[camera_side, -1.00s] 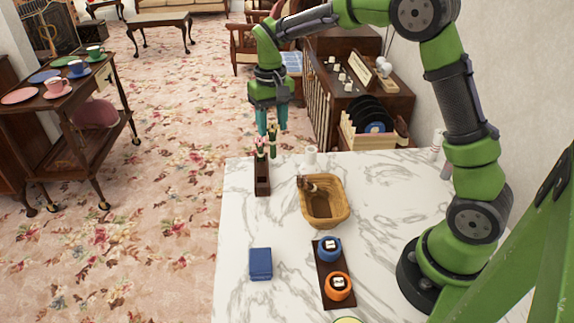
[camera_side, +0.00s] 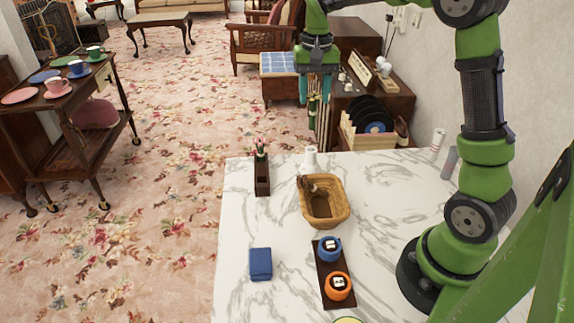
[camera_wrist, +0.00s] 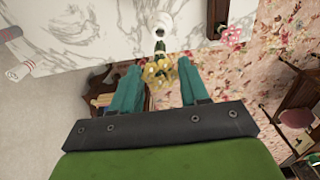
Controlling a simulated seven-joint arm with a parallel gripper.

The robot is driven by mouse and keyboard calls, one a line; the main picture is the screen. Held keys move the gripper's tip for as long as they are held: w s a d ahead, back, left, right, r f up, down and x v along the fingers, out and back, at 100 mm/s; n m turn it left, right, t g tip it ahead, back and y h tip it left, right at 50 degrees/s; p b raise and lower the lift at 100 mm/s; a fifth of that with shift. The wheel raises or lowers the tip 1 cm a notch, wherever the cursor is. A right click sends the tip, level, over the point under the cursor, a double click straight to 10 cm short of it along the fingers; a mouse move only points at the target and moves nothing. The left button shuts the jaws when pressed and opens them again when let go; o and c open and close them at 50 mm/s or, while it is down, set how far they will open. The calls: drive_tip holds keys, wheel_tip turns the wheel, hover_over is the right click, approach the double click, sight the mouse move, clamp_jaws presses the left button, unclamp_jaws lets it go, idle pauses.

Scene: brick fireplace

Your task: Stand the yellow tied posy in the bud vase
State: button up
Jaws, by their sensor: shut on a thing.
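My gripper (camera_side: 317,90) is high above the back edge of the marble table, shut on the yellow tied posy (camera_side: 313,112). The posy hangs below the fingers with its green stems downward. In the wrist view its yellow heads (camera_wrist: 157,72) show between the teal fingers (camera_wrist: 158,75). The small white bud vase (camera_side: 310,156) stands upright at the table's back edge, below the stems and clear of them in the side view. In the wrist view the vase (camera_wrist: 163,20) shows just beyond the stem end; the height gap is hard to judge.
A dark wooden holder (camera_side: 262,180) with a pink posy (camera_side: 261,149) stands left of the vase. A wicker basket (camera_side: 325,213) sits close in front of the vase.

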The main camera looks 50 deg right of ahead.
sight(312, 129)
drive_tip(key=shift+f, duration=2.6)
drive_tip(key=shift+f, duration=2.6)
drive_tip(key=o, duration=1)
drive_tip(key=shift+c, duration=0.2)
drive_tip(key=shift+r, duration=0.1)
wheel_tip(312, 129, up, 17)
drive_tip(key=shift+f, duration=0.1)
